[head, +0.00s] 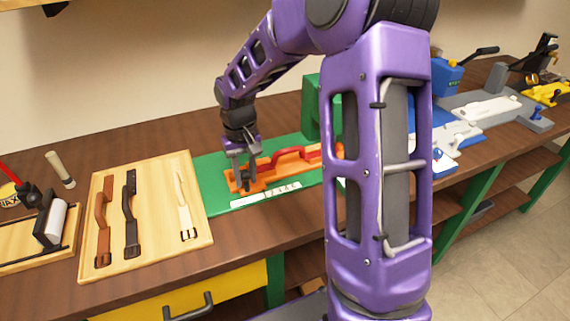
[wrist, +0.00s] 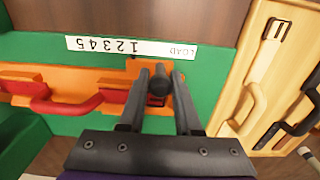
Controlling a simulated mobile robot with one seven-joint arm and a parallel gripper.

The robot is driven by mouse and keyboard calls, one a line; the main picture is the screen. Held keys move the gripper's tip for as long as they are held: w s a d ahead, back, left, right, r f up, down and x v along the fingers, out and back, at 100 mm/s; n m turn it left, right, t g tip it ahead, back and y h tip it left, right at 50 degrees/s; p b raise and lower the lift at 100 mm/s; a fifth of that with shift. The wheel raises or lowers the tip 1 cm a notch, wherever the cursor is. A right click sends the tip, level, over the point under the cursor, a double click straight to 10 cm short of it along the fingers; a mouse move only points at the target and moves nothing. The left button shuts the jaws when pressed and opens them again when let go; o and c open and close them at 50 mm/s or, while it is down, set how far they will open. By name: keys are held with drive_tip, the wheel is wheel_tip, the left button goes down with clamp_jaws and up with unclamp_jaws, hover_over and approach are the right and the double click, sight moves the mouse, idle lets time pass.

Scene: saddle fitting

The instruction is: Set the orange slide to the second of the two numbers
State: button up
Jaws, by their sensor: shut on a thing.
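The orange slide (head: 262,182) lies on the green machine bed (head: 220,197), with a red handle-shaped piece (head: 290,153) along it. It also shows in the wrist view (wrist: 92,77). My gripper (head: 241,180) is at the slide's left end. In the wrist view its two fingers (wrist: 160,82) are shut on a dark round knob (wrist: 159,86) at that end. A white scale strip (wrist: 120,46) runs beside the slide, upside down there, with the numbers 1 to 5 and LOAD. The slide's edge nearest the knob is by the 1 and LOAD side. No card with two numbers is readable.
A wooden board (head: 150,225) with several straps or handles lies left of the green bed. A green upright block (head: 312,110) stands behind the slide, partly hidden by my arm. Other blue and grey fixtures (head: 490,108) stand farther right on the brown bench.

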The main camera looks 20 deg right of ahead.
sight(262, 186)
drive_tip(key=shift+d, duration=0.3)
drive_tip(key=shift+d+p, duration=0.55)
drive_tip(key=shift+d, duration=0.45)
drive_tip(key=shift+d+p, duration=0.3)
drive_tip(key=shift+d, duration=0.35)
drive_tip(key=o, duration=0.9)
drive_tip(key=shift+r+p, duration=1.15)
drive_tip(key=shift+r, duration=1.85)
